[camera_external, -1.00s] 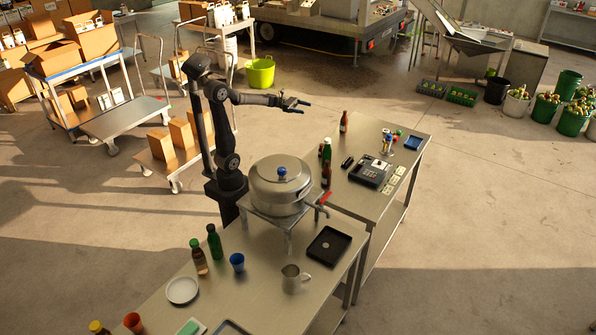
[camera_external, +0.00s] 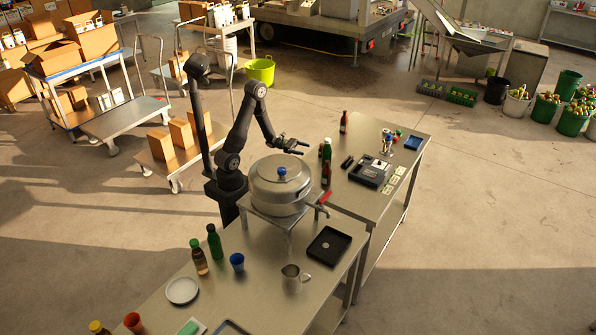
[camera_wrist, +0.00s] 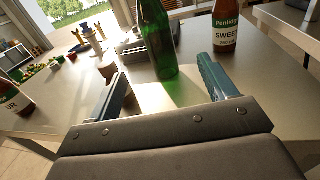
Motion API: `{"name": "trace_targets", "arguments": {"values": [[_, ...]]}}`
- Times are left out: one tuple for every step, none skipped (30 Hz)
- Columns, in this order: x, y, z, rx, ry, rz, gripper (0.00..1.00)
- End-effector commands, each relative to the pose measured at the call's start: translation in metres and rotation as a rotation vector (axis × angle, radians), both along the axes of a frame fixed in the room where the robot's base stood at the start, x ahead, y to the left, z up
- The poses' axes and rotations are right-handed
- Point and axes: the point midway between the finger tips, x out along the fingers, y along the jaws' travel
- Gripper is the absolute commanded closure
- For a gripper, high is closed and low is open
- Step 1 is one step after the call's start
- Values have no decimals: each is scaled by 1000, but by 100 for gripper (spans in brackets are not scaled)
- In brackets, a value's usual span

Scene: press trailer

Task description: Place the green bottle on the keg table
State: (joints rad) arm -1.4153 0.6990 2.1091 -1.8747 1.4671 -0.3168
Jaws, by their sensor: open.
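A green bottle (camera_external: 327,150) stands upright on the far table (camera_external: 395,190), between two brown bottles. In the wrist view the green bottle (camera_wrist: 158,42) is ahead of my gripper, in line with the gap between the fingers. My gripper (camera_external: 304,147) is open and empty, left of the bottle and apart from it. Its two blue-grey fingers (camera_wrist: 163,72) are spread in the wrist view. The keg (camera_external: 281,187) sits on a metal stand on the near table (camera_external: 215,300). Another green bottle (camera_external: 214,242) stands at that table's left edge.
Brown bottles (camera_external: 326,174) (camera_external: 343,122) flank the green one closely; a labelled brown bottle (camera_wrist: 226,30) shows at right in the wrist view. A black device (camera_external: 370,171) lies beyond. The near table holds a black tray (camera_external: 329,245), a metal jug (camera_external: 294,279) and a blue cup (camera_external: 237,262).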

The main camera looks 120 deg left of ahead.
Motion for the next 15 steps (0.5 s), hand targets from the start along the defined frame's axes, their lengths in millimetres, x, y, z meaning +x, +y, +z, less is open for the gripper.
{"name": "trace_targets", "arguments": {"values": [[0, 0, -6, -2, 1, 0, 23], [0, 0, -9, -2, 1, 0, 23], [1, 0, -11, -1, 0, 0, 23], [2, 0, -12, 0, 0, 0, 23], [3, 0, -12, 1, 0, -1, 23], [6, 1, -13, 2, 0, -2, 23], [10, 1, -13, 2, 0, -3, 23], [14, 1, -13, 2, 0, -4, 23], [20, 2, -12, 2, -1, -4, 23], [25, 3, -12, 2, -1, -5, 23], [30, 4, -12, 2, -1, -6, 23], [37, 5, -13, 3, 0, -5, 23], [42, 6, -13, 2, 0, -6, 23], [47, 7, -13, 2, -1, -5, 23], [55, 8, -12, 3, 0, -6, 23]]}}
